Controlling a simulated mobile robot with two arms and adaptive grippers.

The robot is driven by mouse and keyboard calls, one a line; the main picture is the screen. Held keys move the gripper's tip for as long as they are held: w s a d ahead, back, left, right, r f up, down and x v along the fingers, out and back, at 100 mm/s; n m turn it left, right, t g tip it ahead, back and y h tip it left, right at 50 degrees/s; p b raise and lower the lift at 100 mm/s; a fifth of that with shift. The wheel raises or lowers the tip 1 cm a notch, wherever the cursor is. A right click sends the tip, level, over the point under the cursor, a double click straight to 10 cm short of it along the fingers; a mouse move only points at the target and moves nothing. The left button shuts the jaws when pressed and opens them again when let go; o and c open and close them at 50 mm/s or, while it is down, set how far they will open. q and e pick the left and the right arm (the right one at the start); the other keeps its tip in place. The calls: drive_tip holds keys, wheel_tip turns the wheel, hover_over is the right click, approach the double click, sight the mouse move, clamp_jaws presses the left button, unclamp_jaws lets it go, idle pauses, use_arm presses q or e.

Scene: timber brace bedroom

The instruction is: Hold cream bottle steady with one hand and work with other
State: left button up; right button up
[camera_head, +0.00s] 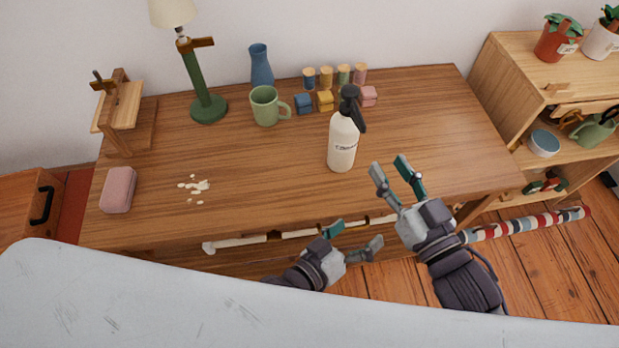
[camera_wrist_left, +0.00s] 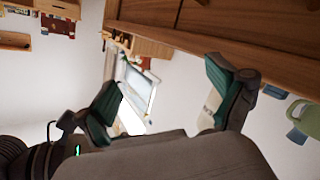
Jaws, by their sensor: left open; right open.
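The cream bottle (camera_head: 342,143) with a black spray head stands upright on the wooden desk (camera_head: 240,170), right of its middle. My right gripper (camera_head: 391,169) is open and empty, to the right of the bottle and slightly nearer me, with its fingers apart from it. My left gripper (camera_head: 354,237) is open and empty at the desk's front edge, below the bottle in the picture. In the left wrist view, the two green-padded fingers of my left gripper (camera_wrist_left: 163,88) are spread wide with nothing held between them. I cannot make out the bottle for certain in that view.
A green mug (camera_head: 264,106), blue vase (camera_head: 261,66), green lamp (camera_head: 207,106) and several small blocks stand toward the back. A pink block (camera_head: 118,190) and pale crumbs (camera_head: 194,186) lie on the left. A shelf (camera_head: 535,88) stands at right.

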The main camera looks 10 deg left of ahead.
sight(344, 135)
use_arm(q)
drive_tip(key=w+a+r+m+t+y, duration=0.1)
drive_tip(key=w+a+r+m+t, duration=0.15)
drive_tip(key=a+r, duration=0.2)
drive_tip(key=w+a+r+m+t+y, duration=0.1)
drive_tip(key=w+a+r+t, duration=0.1)
drive_tip(key=w+a+r, duration=0.3)
drive_tip(key=x, duration=0.4)
drive_tip(key=f+x, duration=0.1)
drive_tip(key=x, duration=0.3)
drive_tip(key=a+f+x, duration=0.1)
drive_tip(key=x, duration=0.3)
drive_tip(key=shift+w+d+f, duration=0.1)
drive_tip(key=shift+w+f, duration=0.05)
drive_tip(key=shift+w, duration=0.2)
drive_tip(key=c, duration=1.5)
use_arm(e)
drive_tip(key=shift+c, duration=0.8)
drive_tip(key=shift+f, duration=0.1)
drive_tip(key=shift+f+n, duration=0.2)
drive_tip(key=shift+n, duration=0.1)
